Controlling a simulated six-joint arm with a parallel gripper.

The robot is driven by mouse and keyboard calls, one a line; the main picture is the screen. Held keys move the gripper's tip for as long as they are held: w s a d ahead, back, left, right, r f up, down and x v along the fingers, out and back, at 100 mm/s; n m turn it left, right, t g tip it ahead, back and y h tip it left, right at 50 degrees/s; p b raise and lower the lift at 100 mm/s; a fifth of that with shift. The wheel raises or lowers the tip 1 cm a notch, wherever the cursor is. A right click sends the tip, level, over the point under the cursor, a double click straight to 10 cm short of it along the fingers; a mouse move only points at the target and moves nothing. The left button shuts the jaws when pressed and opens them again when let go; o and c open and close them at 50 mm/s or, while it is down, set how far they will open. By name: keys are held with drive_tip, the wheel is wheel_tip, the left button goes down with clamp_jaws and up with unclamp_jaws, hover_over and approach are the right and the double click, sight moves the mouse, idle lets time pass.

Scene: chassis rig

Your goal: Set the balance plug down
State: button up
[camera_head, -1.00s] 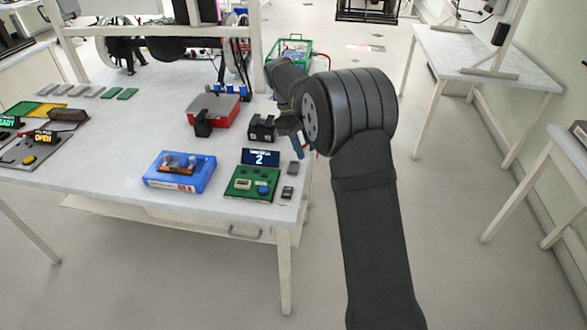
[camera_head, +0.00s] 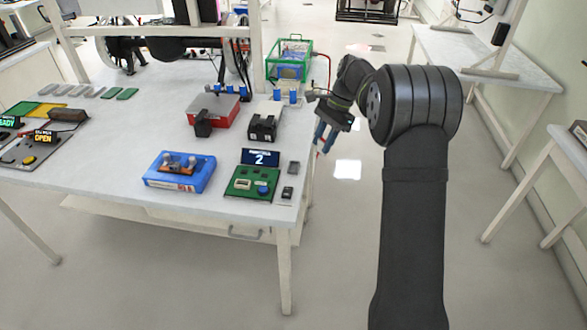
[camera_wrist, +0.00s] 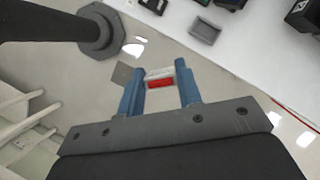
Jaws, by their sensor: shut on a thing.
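My gripper (camera_head: 323,138) is just beyond the right edge of the table (camera_head: 120,185), over the floor, with its blue fingers pointing down. In the wrist view my gripper (camera_wrist: 160,90) is shut on a small block with a red face and a pale grey top, which I take to be the balance plug (camera_wrist: 160,82). The plug sits between the fingertips, clear of the table.
A green panel (camera_head: 252,184) with a display reading 2 and a small black device (camera_head: 287,192) stand near the tray. A blue box (camera_head: 180,171), a black block (camera_head: 263,128), a red box (camera_head: 213,110) and a green wire basket (camera_head: 290,58) are further off.

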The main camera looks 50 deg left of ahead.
drive_tip(key=w+m+y, duration=0.1)
drive_tip(key=m, duration=0.3)
drive_tip(key=m+t+y, duration=0.1)
drive_tip(key=m+y, duration=0.1)
drive_tip(key=m, duration=0.2)
hover_over(289, 165)
drive_tip(key=d, duration=0.1)
drive_tip(key=f, duration=0.4)
drive_tip(key=w+f, duration=0.1)
drive_tip(key=f, duration=0.1)
drive_tip(key=shift+d+f, duration=0.15)
drive_tip(key=shift+f, duration=2.1)
drive_tip(key=shift+f, duration=0.1)
drive_tip(key=o, duration=1)
drive_tip(key=shift+c, duration=0.2)
drive_tip(key=v, duration=1.2)
drive_tip(key=shift+s+r, duration=0.2)
drive_tip(key=shift+s, duration=0.05)
